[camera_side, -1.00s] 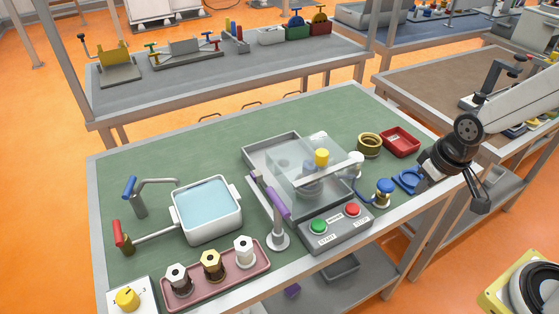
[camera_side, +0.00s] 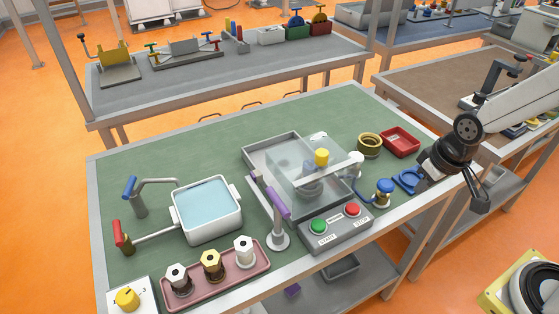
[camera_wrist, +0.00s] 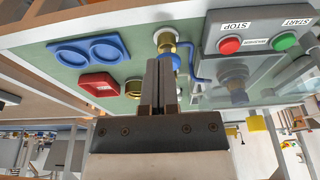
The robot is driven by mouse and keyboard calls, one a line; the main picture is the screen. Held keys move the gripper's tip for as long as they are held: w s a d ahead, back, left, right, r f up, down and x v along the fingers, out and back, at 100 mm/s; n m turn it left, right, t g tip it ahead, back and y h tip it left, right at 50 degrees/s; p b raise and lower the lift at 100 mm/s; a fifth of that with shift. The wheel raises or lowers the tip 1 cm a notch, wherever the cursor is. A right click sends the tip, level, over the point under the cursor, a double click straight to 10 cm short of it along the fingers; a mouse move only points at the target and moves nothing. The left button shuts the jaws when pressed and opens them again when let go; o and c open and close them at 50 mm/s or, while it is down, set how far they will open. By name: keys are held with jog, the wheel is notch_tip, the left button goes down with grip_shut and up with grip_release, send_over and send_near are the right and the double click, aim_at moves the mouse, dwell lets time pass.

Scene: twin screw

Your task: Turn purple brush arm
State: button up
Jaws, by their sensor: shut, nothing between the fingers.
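The purple brush arm (camera_side: 277,205) is a purple bar on a grey upright post with a round base. It stands left of the start/stop box, near the front of the clear-covered tray. My gripper (camera_wrist: 165,72) shows in the wrist view with its two fingers together and nothing between them. In the side view my arm's end is at the right edge of the table, well apart from the purple arm. I cannot pick out the purple arm in the wrist view.
A grey box (camera_side: 335,229) has green and red buttons. A clear cover (camera_side: 300,170) stands behind it. A blue-knobbed brass fitting (camera_side: 384,193), a blue dish (camera_side: 408,181) and a red tray (camera_side: 400,142) lie near my gripper. A pink tray (camera_side: 255,270) and white basin (camera_side: 208,210) are left.

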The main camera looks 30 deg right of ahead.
jog(key=o, duration=0.7)
jog(key=shift+w+a+r, duration=0.1)
jog(key=shift+w, duration=0.05)
jog(key=shift+o, duration=0.2)
jog(key=w+a+r, duration=0.2)
jog(key=w+a, duration=0.2)
jog(key=shift+w+a+y, duration=0.25)
jog(key=shift+y, duration=0.05)
jog(key=g+y, duration=0.2)
jog(key=g, duration=0.1)
send_near(277, 197)
jog(key=shift+s+a+f, duration=0.2)
jog(key=shift+a+f, duration=0.1)
jog(key=shift+f, duration=0.1)
jog(key=shift+f, duration=0.1)
jog(key=shift+x, duration=3.85)
jog(key=shift+w+d, duration=0.1)
jog(key=shift+d, duration=0.05)
grip_shut()
